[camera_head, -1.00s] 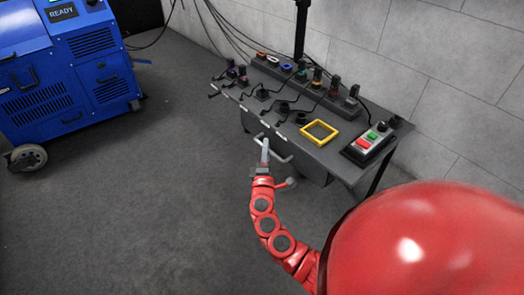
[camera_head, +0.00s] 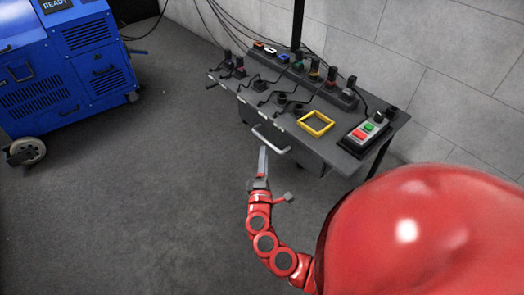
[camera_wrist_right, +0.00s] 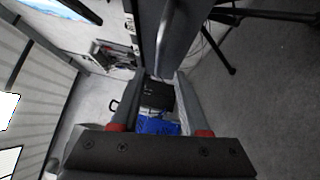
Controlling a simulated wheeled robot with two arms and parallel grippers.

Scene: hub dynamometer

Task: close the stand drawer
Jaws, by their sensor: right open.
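The stand (camera_head: 345,135) is a dark grey table against the wall. Its drawer shows only as a dark front under the near edge, with a pale bar handle (camera_head: 270,138) sticking out. The drawer front looks close to the table edge; I cannot tell whether a small gap is left. My right gripper (camera_head: 263,158), on the red arm, is just below and in front of the handle, apparently apart from it. In the right wrist view its two fingers (camera_wrist_right: 164,82) are spread, with nothing clearly held. My left gripper is not in view.
On the stand are a yellow square frame (camera_head: 316,123), a button box (camera_head: 366,134) with red and green buttons, and several plugs with cables. A blue wheeled machine (camera_head: 70,65) stands at the left. The floor (camera_head: 150,190) between is clear.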

